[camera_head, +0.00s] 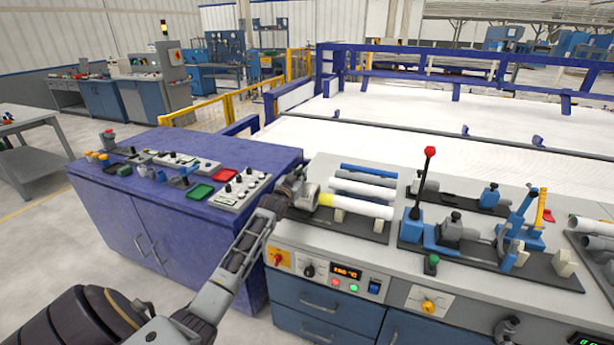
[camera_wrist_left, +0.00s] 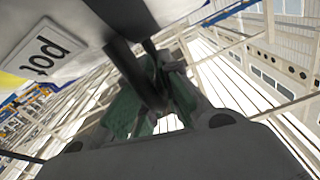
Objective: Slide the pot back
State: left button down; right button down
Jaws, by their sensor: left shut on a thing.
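The pot (camera_head: 308,196) is a short grey cylinder at the left end of a white pipe with a yellow end (camera_head: 326,200), on the left part of the workbench. I cannot tell whether it still covers the pipe's tip. In the left wrist view a pale curved surface carries a plate reading "pot" (camera_wrist_left: 45,50). My left gripper (camera_head: 292,186) is at the pot's left side, shut on its dark handle (camera_wrist_left: 122,55). The fingers partly hide the grip.
White pipes and a blue one (camera_head: 368,171) lie behind the pot's pipe. A red-knobbed lever (camera_head: 430,152) and blue clamps stand to the right. A blue cabinet (camera_head: 200,228) with trays and switch panels is at left. A control panel (camera_head: 340,275) is on the bench front.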

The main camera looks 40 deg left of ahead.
pick_arm(q)
jog(key=shift+s+a, duration=0.2)
jog(key=shift+a, duration=0.75)
jog(key=shift+s+a, duration=0.1)
jog(key=shift+a, duration=0.4)
jog(key=shift+r, duration=0.1)
jog(key=c, duration=1.7)
grip_release()
jog(key=shift+o, duration=1)
jog(key=shift+s+a, duration=0.15)
jog(key=shift+s, duration=0.1)
jog(key=shift+d+v, duration=0.25)
jog(key=shift+v, duration=0.95)
jog(key=v, duration=0.9)
jog(key=shift+d, duration=0.2)
pick_arm(e)
jog(key=shift+s+a+r, duration=0.15)
jog(key=shift+s+a, duration=0.05)
jog(key=shift+a, duration=0.35)
